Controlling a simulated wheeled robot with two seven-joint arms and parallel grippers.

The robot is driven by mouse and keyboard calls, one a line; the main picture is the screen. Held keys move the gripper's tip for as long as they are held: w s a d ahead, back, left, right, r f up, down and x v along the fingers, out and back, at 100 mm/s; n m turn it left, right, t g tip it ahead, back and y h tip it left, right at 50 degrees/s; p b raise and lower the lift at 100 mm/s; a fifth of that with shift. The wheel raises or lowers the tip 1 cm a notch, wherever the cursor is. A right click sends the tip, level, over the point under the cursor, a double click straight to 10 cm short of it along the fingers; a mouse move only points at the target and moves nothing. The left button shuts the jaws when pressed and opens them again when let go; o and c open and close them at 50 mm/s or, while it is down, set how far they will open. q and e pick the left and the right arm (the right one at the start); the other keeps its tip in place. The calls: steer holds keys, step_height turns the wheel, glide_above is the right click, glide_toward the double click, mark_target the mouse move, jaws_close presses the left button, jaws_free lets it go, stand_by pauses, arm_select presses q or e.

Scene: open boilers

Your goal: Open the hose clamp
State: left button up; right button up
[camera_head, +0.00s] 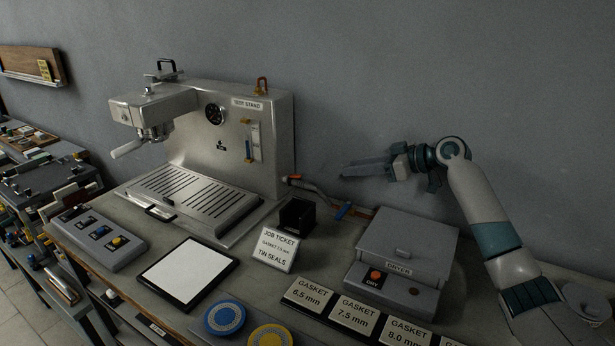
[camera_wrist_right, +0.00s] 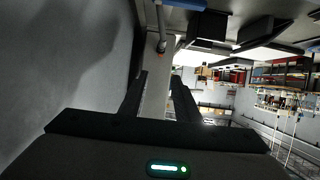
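A grey hose (camera_head: 315,189) runs from an orange-tipped fitting (camera_head: 291,180) at the test stand's right side toward the dryer. A small blue piece (camera_head: 343,211) sits at its lower part; I cannot tell whether this is the hose clamp. My right gripper (camera_head: 344,169) is above and behind the hose, fingers pointing left, apart from it. A grey tube with an orange end (camera_wrist_right: 161,44) shows beyond the fingertips. My left gripper is not in view.
The steel test stand (camera_head: 275,150) stands left of my right gripper. The grey dryer (camera_head: 408,240) is below my right arm. A black holder (camera_head: 297,215) and a job ticket (camera_head: 277,248) stand in front of the hose. The wall is close behind.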

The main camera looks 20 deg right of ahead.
steer(key=shift+w+a, duration=0.1)
steer(key=p, duration=0.5)
glide_toward(298, 175)
steer(key=x, duration=0.5)
steer(key=shift+w+a+f, duration=0.1)
steer(key=shift+w+a, duration=0.15)
steer(key=shift+w, duration=0.1)
steer(key=shift+p+x, duration=0.35)
steer(key=shift+x, duration=0.5)
jaws_close()
